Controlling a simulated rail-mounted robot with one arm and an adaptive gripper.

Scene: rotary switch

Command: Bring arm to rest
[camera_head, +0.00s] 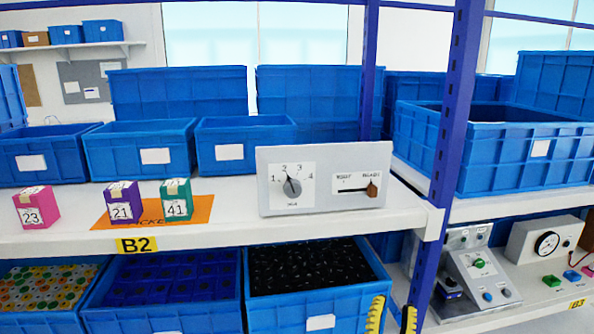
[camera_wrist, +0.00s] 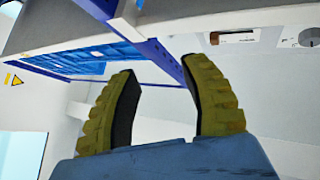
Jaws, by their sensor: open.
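My gripper (camera_head: 392,315) shows at the bottom edge of the head view, in front of the lower shelf, with two yellow ribbed fingers. In the wrist view my gripper (camera_wrist: 166,100) has its fingers apart with nothing between them. A grey control panel (camera_head: 325,205) stands on the shelf above. Its rotary knob (camera_head: 292,187) points up and slightly left. Its brown slider handle (camera_head: 373,190) is at the right end of the slot. The panel also shows in part at the upper right of the wrist view (camera_wrist: 255,60), apart from the fingers. Most of my arm is hidden.
A blue upright post (camera_head: 450,130) stands right of my gripper. A blue bin of black parts (camera_head: 375,275) is on the lower shelf beside the fingers. Pink, purple and green boxes (camera_head: 177,200) sit on the upper shelf. A console (camera_head: 470,270) stands at lower right.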

